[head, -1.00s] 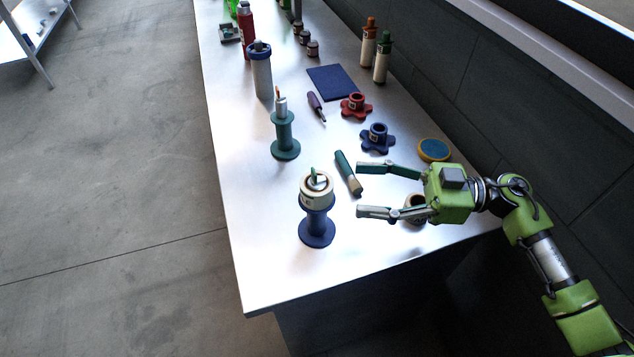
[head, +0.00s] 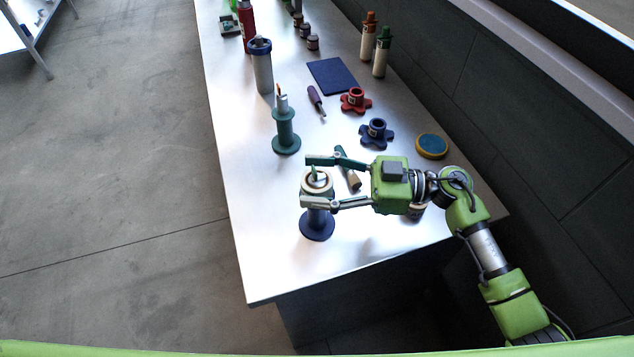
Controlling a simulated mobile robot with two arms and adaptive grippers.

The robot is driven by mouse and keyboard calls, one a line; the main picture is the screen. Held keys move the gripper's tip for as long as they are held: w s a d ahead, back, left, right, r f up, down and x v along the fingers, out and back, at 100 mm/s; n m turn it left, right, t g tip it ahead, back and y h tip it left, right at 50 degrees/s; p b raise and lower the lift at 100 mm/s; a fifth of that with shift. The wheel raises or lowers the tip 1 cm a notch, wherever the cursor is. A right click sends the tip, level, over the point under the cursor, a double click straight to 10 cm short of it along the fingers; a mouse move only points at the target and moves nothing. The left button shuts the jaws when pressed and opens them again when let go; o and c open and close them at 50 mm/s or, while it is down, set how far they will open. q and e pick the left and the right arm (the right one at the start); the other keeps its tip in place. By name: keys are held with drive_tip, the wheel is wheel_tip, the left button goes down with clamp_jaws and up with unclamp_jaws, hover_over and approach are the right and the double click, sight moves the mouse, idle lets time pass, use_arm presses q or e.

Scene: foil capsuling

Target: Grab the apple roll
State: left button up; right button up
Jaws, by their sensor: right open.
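A cream roll (head: 316,187) with a green piece standing in its centre sits on top of a dark blue pedestal (head: 317,225) near the table's front. Its label is too small to read, so I cannot tell whether it is the apple roll. My right gripper (head: 308,181) is open at the roll's height, with one finger on its far side and one across its near side. I cannot tell whether the fingers touch it. A second small roll (head: 417,212) is mostly hidden under my right gripper's body. My left gripper is out of view.
A green pedestal (head: 286,142) with a small bottle stands behind. A dark-green-and-tan tool (head: 352,181) lies partly hidden by my gripper. Blue (head: 376,135) and red (head: 355,101) star-shaped holders and a yellow-rimmed disc (head: 431,146) lie to the right. The front-left table is clear.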

drive_tip(key=c, duration=1.2)
